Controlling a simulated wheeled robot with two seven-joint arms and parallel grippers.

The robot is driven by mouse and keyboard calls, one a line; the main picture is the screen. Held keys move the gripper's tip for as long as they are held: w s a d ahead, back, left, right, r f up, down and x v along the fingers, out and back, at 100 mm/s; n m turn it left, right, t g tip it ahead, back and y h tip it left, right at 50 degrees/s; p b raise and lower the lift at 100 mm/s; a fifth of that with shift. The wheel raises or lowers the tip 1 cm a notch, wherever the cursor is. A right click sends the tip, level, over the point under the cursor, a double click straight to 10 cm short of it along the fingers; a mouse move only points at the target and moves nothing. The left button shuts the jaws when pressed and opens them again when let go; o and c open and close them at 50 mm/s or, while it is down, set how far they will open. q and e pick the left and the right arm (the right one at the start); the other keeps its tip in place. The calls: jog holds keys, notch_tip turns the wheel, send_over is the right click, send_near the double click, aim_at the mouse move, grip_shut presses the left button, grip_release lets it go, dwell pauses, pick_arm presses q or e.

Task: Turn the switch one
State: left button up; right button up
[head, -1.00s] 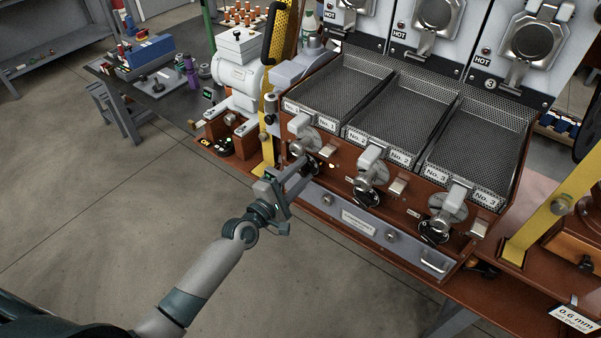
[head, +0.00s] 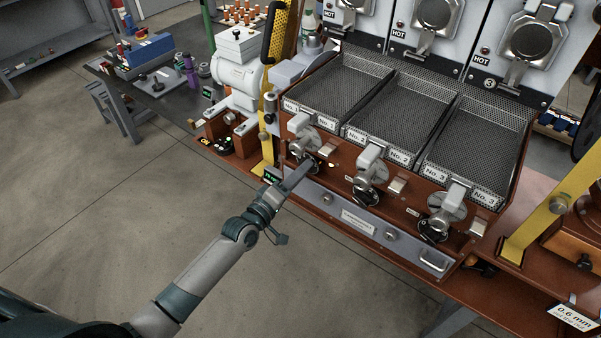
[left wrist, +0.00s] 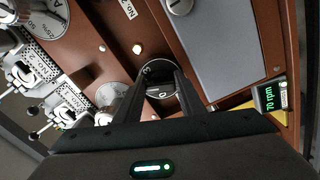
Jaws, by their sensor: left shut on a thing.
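Switch one is a round black dial with white markings, below the No. 1 tray (head: 337,84). In the left wrist view the dial (left wrist: 157,67) shows just beyond and between my fingers, with its knob partly hidden by them. My left gripper (head: 305,166) reaches the panel from the lower left in the head view. In the left wrist view its two dark fingers (left wrist: 165,90) are shut on the knob of switch one. My right gripper is not in view.
A second dial (head: 366,195) and a third dial (head: 433,230) sit along the same wooden panel to the right. Grey levers stand above the dials. A grey plate (head: 359,221) runs below them. A yellow post (head: 266,130) stands close on the left. Open floor lies to the left.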

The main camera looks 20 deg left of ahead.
pick_arm(q)
jog(key=shift+f, duration=0.1)
dwell(0.3)
jog(key=o, duration=0.9)
jog(key=shift+c, duration=0.2)
jog(key=shift+o, duration=0.9)
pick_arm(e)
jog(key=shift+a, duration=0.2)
pick_arm(q)
jog(key=b+v, duration=0.3)
jog(key=v, duration=1.4)
jog(key=shift+s, duration=0.2)
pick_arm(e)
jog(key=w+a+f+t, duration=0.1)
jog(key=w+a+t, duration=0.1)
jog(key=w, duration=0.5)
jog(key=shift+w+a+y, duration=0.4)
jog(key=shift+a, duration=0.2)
